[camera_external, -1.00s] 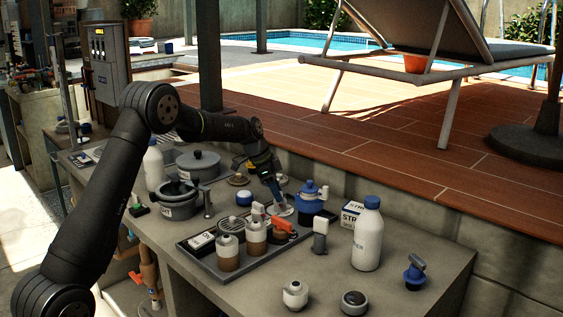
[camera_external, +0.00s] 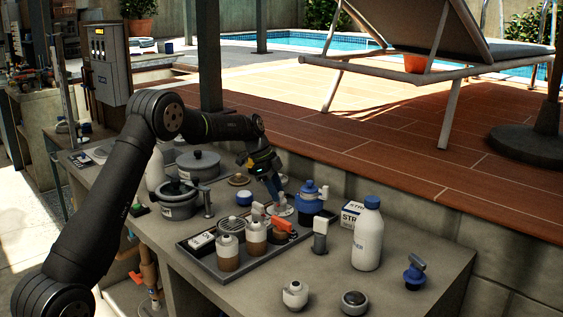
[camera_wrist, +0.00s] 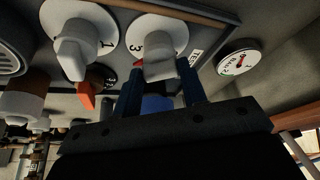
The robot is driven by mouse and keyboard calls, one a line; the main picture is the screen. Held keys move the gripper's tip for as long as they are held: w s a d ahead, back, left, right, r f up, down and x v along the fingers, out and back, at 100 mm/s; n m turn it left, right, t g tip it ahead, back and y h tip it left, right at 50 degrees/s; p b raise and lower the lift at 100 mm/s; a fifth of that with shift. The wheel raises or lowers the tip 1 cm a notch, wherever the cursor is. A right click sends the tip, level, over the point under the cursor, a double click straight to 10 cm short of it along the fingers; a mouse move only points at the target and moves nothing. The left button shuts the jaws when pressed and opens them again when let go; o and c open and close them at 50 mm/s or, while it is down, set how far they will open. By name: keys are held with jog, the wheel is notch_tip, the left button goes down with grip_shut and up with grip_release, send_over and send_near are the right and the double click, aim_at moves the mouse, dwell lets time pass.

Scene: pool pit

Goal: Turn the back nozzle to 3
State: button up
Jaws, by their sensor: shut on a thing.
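The back nozzle (camera_wrist: 160,62) is a pale grey-white knob on a round white dial (camera_wrist: 172,28). The figure 3 shows on the dial beside the knob, next to a small red mark. My gripper (camera_wrist: 162,88) has one blue finger on each side of the knob and is shut on it. In the outside view my gripper (camera_external: 279,203) reaches down to the back nozzle at the rear of the dark tray; the arm hides part of it. The other nozzle (camera_wrist: 75,50) has a dial showing 1 and stands to the left in the wrist view.
An orange lever (camera_external: 281,224) sits close to the nozzles on the tray (camera_external: 205,258). A blue-topped container (camera_external: 308,202) stands just right of my gripper, and a round gauge (camera_wrist: 238,62) lies nearby. A white bottle (camera_external: 368,238) stands farther right.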

jog(key=o, duration=1)
jog(key=shift+r, duration=0.1)
jog(key=v, duration=1.7)
jog(key=shift+r, duration=0.15)
jog(key=x, duration=1.7)
jog(key=shift+f, duration=0.25)
